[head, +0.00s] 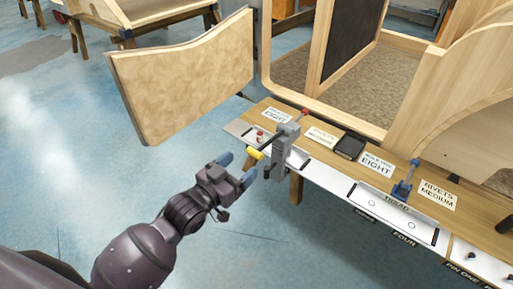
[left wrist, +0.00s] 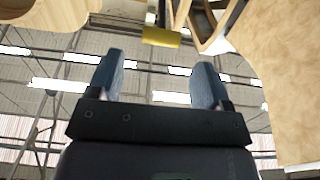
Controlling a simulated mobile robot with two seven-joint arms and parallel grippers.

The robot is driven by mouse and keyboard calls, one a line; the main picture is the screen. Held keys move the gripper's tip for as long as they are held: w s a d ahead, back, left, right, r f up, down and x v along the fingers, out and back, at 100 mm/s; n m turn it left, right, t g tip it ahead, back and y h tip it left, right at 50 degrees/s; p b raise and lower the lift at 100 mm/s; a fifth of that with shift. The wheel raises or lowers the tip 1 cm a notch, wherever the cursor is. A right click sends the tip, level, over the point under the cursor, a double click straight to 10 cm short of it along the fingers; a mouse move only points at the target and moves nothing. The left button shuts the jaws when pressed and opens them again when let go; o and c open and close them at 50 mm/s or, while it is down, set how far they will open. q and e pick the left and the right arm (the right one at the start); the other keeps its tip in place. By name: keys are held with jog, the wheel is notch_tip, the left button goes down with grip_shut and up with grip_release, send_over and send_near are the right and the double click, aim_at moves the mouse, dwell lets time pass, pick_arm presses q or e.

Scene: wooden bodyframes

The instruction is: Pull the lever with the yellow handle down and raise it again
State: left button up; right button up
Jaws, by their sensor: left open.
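The yellow handle (head: 254,152) is on the end of a dark lever rod that runs up to a grey bracket (head: 281,149) at the bench's left end. My left gripper (head: 236,170) is open, with blue fingertips, just short of the handle on its lower left. In the left wrist view the yellow handle (left wrist: 161,37) lies ahead of the open fingers (left wrist: 160,82), above the gap between them and apart from them. Nothing is between the fingers. My right gripper is not in view.
The wooden bench (head: 318,152) carries labels, a black block (head: 350,146) and a blue clamp-like device (head: 404,181). A wooden panel (head: 187,75) stands at upper left, near the lever. A large wooden frame (head: 323,50) rises behind the bench. The blue floor (head: 70,160) at left is open.

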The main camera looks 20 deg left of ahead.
aim_at(259, 148)
pick_arm(q)
jog(key=x, duration=0.8)
jog(key=shift+w+f+b, duration=0.15)
jog(key=shift+w+b, duration=0.05)
jog(key=shift+b, duration=0.2)
jog(key=shift+c, duration=0.4)
jog(key=c, duration=1.2)
